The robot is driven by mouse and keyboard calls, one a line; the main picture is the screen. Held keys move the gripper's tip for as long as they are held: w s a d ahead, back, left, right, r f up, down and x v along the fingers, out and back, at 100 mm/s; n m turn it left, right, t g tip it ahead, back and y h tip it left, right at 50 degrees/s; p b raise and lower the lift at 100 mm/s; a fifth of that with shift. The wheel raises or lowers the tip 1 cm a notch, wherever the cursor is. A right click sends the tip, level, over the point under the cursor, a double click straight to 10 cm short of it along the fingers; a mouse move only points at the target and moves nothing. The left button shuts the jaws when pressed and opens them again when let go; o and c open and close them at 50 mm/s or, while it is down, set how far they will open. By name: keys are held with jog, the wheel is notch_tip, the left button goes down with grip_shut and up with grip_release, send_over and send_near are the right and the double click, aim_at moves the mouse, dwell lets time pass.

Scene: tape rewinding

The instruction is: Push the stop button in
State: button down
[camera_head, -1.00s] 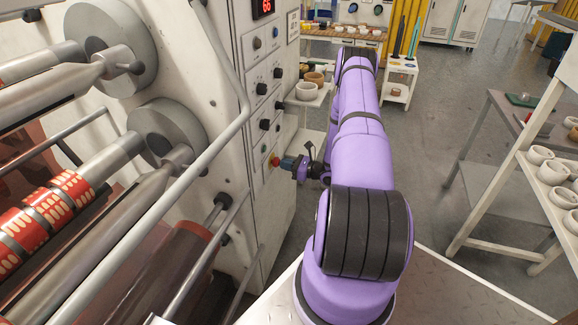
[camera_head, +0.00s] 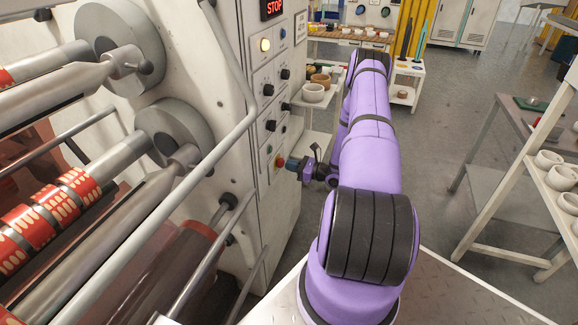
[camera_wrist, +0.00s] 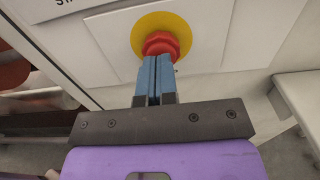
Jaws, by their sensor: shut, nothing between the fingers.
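The stop button (camera_wrist: 160,43) is a red knob on a round yellow plate (camera_wrist: 148,22) in the wrist view. In the head view the red button (camera_head: 279,162) sits low on the machine's control panel. My gripper (camera_wrist: 155,58) is shut and empty, its two blue fingers side by side. Their tips overlap the button's lower edge in the wrist view; whether they touch it I cannot tell. In the head view my gripper (camera_head: 290,163) is just right of the button, pointing at it. The display (camera_head: 272,8) above the panel reads STOP in red.
A round lamp (camera_head: 265,45) on the panel is lit. Black knobs (camera_head: 268,90) line the panel above the button. Rollers with red tape (camera_head: 55,205) and a grey rail (camera_head: 190,160) are at left. Shelves with white bowls (camera_head: 560,178) stand at right.

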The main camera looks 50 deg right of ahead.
jog(key=v, duration=1)
jog(key=shift+f, duration=0.1)
jog(key=w+a+r+n+g+y, duration=0.25)
jog(key=a+r+n+g, duration=0.2)
jog(key=r, duration=0.45)
jog(key=w+a+r+n+g+y, duration=0.25)
jog(key=r+n+g, duration=0.3)
jog(key=r, duration=0.35)
jog(key=s+a+r+n+g+h, duration=0.1)
jog(key=a+r+n+g+h, duration=0.15)
jog(key=a+r+n, duration=0.4)
jog(key=a+r+n+g+h, duration=0.2)
jog(key=a+r+n+h, duration=0.15)
jog(key=r, duration=0.65)
jog(key=s+a+r+n+h, duration=0.4)
jog(key=s+a+r+n, duration=0.25)
jog(key=a+r, duration=0.45)
jog(key=s+a+r+n+t+h, duration=0.1)
jog(key=s+a+r+n, duration=0.1)
jog(key=s+a, duration=0.3)
jog(key=s+a+r+n+t+h, duration=0.1)
jog(key=s+a+r+n+t, duration=0.1)
jog(key=s+a, duration=0.4)
jog(key=shift+s+r+n, duration=0.45)
jog(key=shift+s, duration=1.05)
